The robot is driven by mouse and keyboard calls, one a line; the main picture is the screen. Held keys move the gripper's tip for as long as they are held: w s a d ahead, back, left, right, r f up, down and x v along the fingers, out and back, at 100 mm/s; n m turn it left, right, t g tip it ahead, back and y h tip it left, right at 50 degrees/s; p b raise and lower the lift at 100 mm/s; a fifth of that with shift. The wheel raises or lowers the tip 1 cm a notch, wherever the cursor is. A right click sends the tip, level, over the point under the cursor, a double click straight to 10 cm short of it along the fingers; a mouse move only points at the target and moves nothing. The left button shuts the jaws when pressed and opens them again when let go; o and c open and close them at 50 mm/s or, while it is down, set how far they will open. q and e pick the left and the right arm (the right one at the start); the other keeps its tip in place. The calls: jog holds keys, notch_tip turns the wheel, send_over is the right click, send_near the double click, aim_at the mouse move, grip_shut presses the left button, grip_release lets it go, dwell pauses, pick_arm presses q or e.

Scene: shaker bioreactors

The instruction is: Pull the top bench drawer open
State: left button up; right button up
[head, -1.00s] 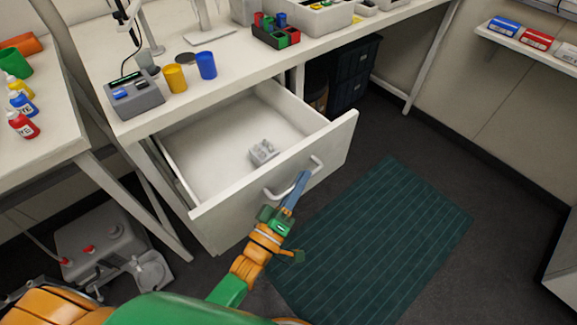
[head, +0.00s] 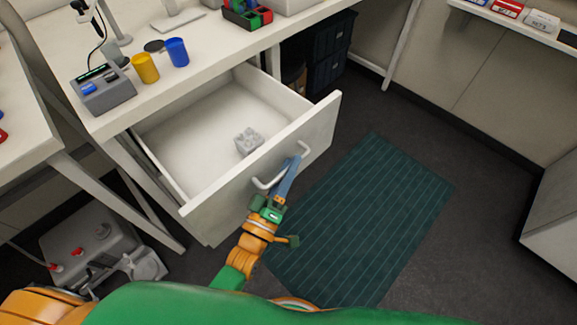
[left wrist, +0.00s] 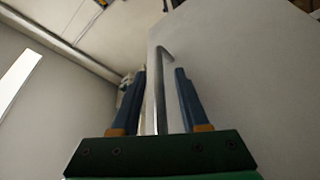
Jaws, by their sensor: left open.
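The top bench drawer (head: 235,180) stands pulled well out from under the white bench, its inside showing. A small pale grey ribbed block (head: 249,141) lies in it. The drawer's bar handle (head: 266,186) is on its front panel. My left gripper (head: 295,160) is at the handle with its blue fingers apart. In the left wrist view the handle bar (left wrist: 159,100) runs between the two open fingers (left wrist: 161,75), with a gap visible on the right side. Contact on the left side is unclear. My right gripper is not in view.
The white bench (head: 115,125) carries a grey device (head: 103,92), a yellow cup (head: 145,68) and a blue cup (head: 177,52). A grey machine (head: 100,245) stands on the floor at left. A dark green mat (head: 360,220) lies on clear floor right of the drawer.

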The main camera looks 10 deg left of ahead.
pick_arm(q)
jog(key=v, duration=0.7)
jog(key=shift+b, duration=0.35)
jog(key=shift+s, duration=0.1)
jog(key=s+a+f+m+g+y+p, duration=0.1)
jog(key=s+a+f+m+g+p, duration=0.2)
jog(key=f, duration=0.6)
jog(key=s+a+f+m+g+y+p, duration=0.1)
jog(key=s+f+m+g+y+p, duration=0.1)
jog(key=f+g, duration=0.45)
jog(key=s+a+f+m+g+y+p, duration=0.1)
jog(key=s+a+f+m+g, duration=0.1)
jog(key=s, duration=0.4)
jog(key=s+a+f+m+g+y, duration=0.1)
jog(key=s+a+f+m+g, duration=0.1)
jog(key=s+f, duration=0.4)
jog(key=s+a+f+m+g+y+p, duration=0.1)
jog(key=s+a+f+g, duration=0.3)
jog(key=s, duration=0.4)
jog(key=shift+a+f+m+g+p, duration=0.3)
jog(key=shift+f+m+g, duration=0.1)
jog(key=shift+f+g, duration=0.1)
